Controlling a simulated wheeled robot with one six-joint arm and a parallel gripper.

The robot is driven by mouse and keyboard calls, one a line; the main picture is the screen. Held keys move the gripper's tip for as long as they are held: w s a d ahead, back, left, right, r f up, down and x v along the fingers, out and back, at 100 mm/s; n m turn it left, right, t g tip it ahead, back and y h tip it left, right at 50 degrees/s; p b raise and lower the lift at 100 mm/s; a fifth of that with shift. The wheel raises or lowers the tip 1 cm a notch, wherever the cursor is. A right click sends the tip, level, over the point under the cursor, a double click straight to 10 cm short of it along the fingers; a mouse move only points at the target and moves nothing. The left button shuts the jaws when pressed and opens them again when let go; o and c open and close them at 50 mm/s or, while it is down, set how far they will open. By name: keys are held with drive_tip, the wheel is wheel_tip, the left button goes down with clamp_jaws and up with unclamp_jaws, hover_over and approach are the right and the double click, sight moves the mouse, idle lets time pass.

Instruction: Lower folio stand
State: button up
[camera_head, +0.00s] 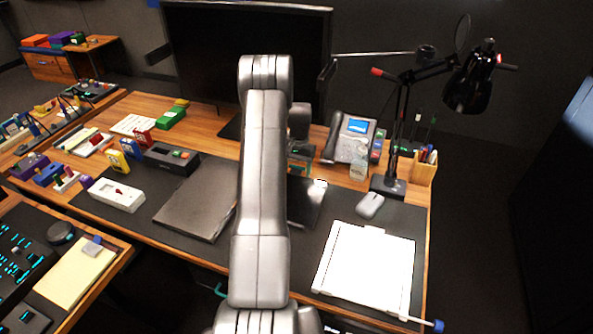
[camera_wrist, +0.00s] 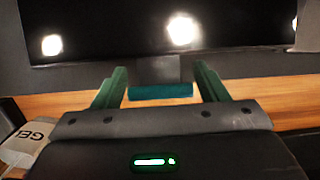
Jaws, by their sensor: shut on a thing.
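My gripper (camera_wrist: 161,88) shows in the wrist view as two green fingers shut on a teal bar (camera_wrist: 161,91), which spans between them. The bar appears to be part of the folio stand, but I cannot tell its shape beyond that. In the head view my arm hides most of the gripper and the middle of the desk. A dark grey flat folio-like panel (camera_head: 192,205) lies left of my arm. Another dark panel (camera_head: 307,203) shows right of my arm. I cannot tell whether the two are joined or how steeply the stand is tilted.
A monitor (camera_head: 200,55) stands behind my gripper. A phone (camera_head: 353,139), mouse (camera_head: 369,205), white board (camera_head: 366,268) and black lamp (camera_head: 470,85) are on the right. Small panel devices, including a white box (camera_head: 116,195), are on the left.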

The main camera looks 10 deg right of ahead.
drive_tip(key=shift+f, duration=0.1)
drive_tip(key=o, duration=1.4)
drive_tip(key=shift+c, duration=0.2)
wheel_tip(320, 180, up, 14)
drive_tip(key=w+d+b, duration=0.1)
drive_tip(key=shift+w+f+b, duration=0.15)
drive_tip(key=shift+w+b, duration=0.15)
drive_tip(key=shift+w, duration=0.05)
drive_tip(key=shift+f, duration=0.1)
drive_tip(key=f, duration=0.4)
drive_tip(key=s+f+p, duration=0.1)
drive_tip(key=f, duration=0.4)
drive_tip(key=a+f, duration=0.1)
drive_tip(key=f, duration=0.3)
drive_tip(key=shift+s+f+p, duration=0.2)
drive_tip(key=shift+s+p, duration=0.1)
drive_tip(key=shift+s, duration=0.05)
drive_tip(key=shift+r, duration=0.1)
drive_tip(key=shift+r, duration=0.1)
